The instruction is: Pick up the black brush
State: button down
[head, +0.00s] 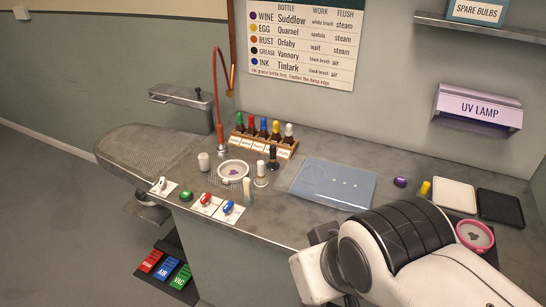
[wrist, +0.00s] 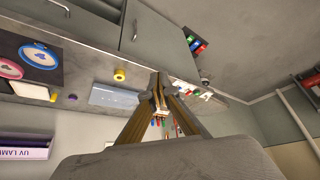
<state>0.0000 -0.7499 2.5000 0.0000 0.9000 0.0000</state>
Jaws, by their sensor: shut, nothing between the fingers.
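The black brush (head: 272,158) appears as a dark upright piece on the grey counter, right of a white bowl and just behind a white upright piece (head: 261,174). Its lower end is hard to make out. My gripper (wrist: 160,108) shows in the wrist view with its two fingers together at the tips and nothing held. In the head view my white and black arm is at the lower right, and the gripper itself is out of sight. The gripper is apart from the brush. I cannot pick the brush out in the wrist view.
A wooden rack (head: 265,146) of several coloured bottles stands behind the brush. A white bowl (head: 233,171) is to its left, and a blue-grey mat (head: 334,184) to its right. Coloured switches (head: 207,201) line the front edge. A red hose (head: 217,95) rises behind.

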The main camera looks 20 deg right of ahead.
jog(key=c, duration=2.8)
grip_release()
jog(key=o, duration=0.7)
jog(key=shift+c, duration=0.2)
jog(key=shift+w, duration=0.1)
